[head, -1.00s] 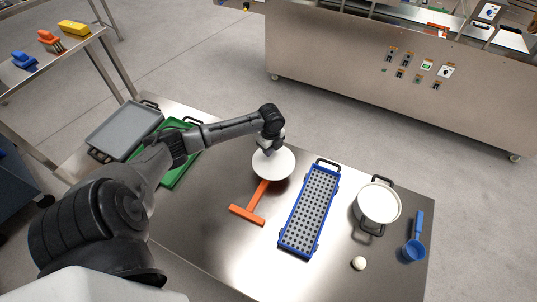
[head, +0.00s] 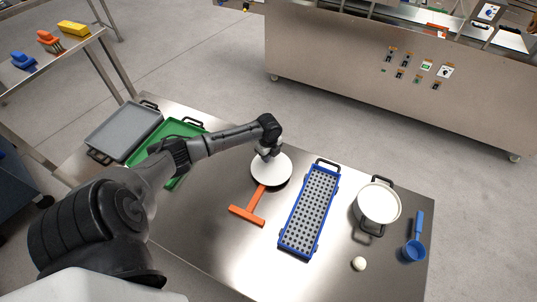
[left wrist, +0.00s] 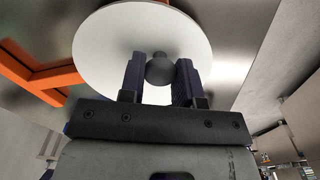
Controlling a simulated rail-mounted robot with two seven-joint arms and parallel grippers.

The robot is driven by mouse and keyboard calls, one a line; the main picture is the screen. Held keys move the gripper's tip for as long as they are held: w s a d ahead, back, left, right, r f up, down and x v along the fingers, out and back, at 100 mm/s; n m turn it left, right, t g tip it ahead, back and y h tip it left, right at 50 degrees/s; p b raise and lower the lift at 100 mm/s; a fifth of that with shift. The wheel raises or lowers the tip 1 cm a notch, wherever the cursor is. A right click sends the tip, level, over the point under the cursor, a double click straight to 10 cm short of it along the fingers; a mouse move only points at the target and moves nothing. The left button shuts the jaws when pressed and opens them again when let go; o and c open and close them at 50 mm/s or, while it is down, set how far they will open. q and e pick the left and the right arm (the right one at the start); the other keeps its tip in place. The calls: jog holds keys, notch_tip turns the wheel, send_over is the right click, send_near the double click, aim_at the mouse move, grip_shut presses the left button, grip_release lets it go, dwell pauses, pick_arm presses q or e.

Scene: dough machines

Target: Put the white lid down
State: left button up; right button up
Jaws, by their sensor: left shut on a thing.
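The white lid (head: 270,170) is a round disc over the steel table, behind the orange scraper's handle end. In the left wrist view the lid (left wrist: 110,45) shows its dark round knob (left wrist: 160,70) between my fingers. My left gripper (head: 268,152) is shut on the knob from above; it also shows in the left wrist view (left wrist: 160,78). A dark shadow shows at the lid's lower right edge. I cannot tell whether the lid touches the table. My right gripper is not in view.
An orange scraper (head: 247,215) lies just in front of the lid. A blue perforated tray (head: 309,212) is to its right, then a white pot (head: 378,205), a white ball (head: 359,264) and a blue scoop (head: 414,250). Green (head: 172,183) and grey (head: 125,132) trays lie left.

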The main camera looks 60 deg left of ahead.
pick_arm(q)
jog(key=o, duration=0.9)
notch_tip(320, 180, up, 12)
jog(key=f, duration=0.1)
jog(key=s+d+f+n, duration=0.1)
jog(key=s+d+f, duration=0.2)
jog(key=d, duration=0.4)
jog(key=s+d+f+n, duration=0.1)
jog(key=s+d+f, duration=0.2)
jog(key=d, duration=0.5)
jog(key=s+d+f+n+t+p, duration=0.1)
jog(key=s+d+f+n, duration=0.1)
jog(key=s+d, duration=0.3)
jog(key=shift+d+f+h, duration=0.15)
jog(key=shift+d+f, duration=0.1)
jog(key=shift+d, duration=0.4)
jog(key=shift+d+f+h, duration=0.15)
jog(key=shift+d+f, duration=0.1)
jog(key=shift+d, duration=0.35)
jog(key=s+d+r+n+t, duration=0.2)
jog(key=s+d+r+n, duration=0.4)
jog(key=s+d+n, duration=0.2)
jog(key=shift+s+d+n+t, duration=0.35)
jog(key=shift+s+n, duration=0.25)
jog(key=shift+s, duration=0.55)
